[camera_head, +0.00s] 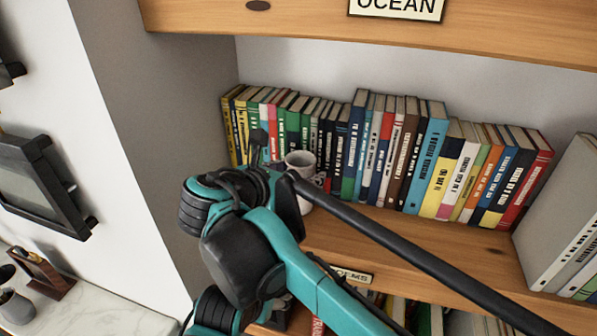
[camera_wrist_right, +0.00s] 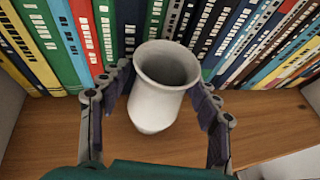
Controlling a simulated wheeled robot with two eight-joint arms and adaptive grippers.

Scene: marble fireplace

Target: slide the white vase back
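The white vase (camera_head: 299,161) stands upright on the wooden shelf, in front of the row of books, partly hidden by my right gripper in the head view. In the right wrist view the vase (camera_wrist_right: 155,103) shows its round open mouth and tapering body. My right gripper (camera_wrist_right: 163,82) is open, with one finger on each side of the vase. My left gripper is not in view.
A row of upright books (camera_head: 390,150) lines the shelf behind the vase. The bare shelf board (camera_head: 400,240) lies to its right. A board with an "OCEAN" label (camera_head: 396,5) hangs above. A grey wall (camera_head: 160,110) stands left; larger books (camera_head: 560,215) stand right.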

